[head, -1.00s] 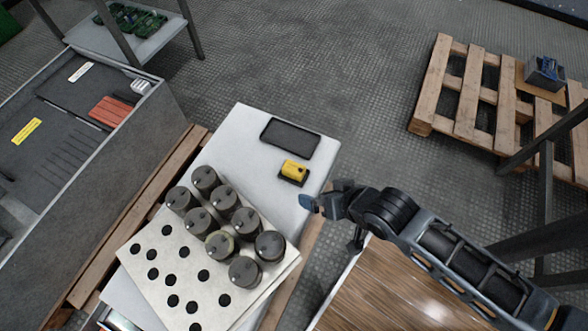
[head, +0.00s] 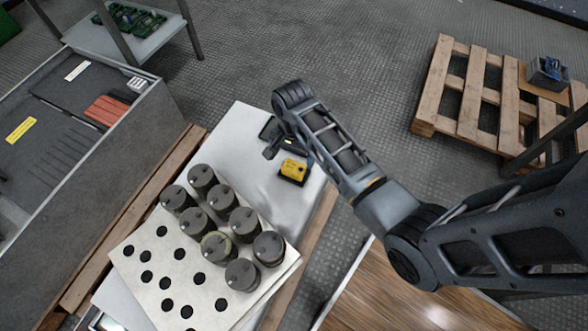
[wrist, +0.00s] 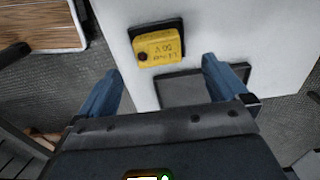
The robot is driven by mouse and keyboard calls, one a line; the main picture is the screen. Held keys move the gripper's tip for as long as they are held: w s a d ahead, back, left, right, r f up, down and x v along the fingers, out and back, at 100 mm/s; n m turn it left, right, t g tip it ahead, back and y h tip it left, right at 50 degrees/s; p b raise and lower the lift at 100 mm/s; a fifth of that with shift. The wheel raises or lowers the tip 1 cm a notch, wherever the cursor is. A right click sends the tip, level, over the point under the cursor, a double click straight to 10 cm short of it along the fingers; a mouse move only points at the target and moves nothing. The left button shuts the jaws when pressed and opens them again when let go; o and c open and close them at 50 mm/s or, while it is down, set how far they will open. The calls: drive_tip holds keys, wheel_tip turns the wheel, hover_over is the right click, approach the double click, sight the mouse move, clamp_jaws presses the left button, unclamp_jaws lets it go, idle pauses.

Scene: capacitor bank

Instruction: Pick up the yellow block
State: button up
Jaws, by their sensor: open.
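The yellow block (head: 293,168) sits on a small dark base on the white table (head: 252,118). In the wrist view the yellow block (wrist: 158,48) shows dark markings and a dark round spot, with the black base behind its edge. My gripper (head: 288,155) is over the table close beside the block, partly hidden by my arm in the head view. In the wrist view my gripper (wrist: 160,66) is open, its two blue fingers spread wide, with the block lying ahead between their lines. Nothing is held.
A shallow dark tray (wrist: 180,91) lies on the table beside the block, mostly covered by my arm in the head view. A pale perforated board (head: 133,262) with several dark cylinders stands nearby. A wooden pallet (head: 450,90) lies on the floor at right.

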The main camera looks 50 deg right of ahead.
sight(294, 166)
wheel_tip(294, 166, down, 6)
drive_tip(key=shift+s+r+b, duration=0.1)
drive_tip(key=shift+s+b, duration=0.05)
drive_tip(key=shift+b, duration=0.4)
drive_tip(key=shift+c, duration=0.2)
drive_tip(key=c, duration=1.2)
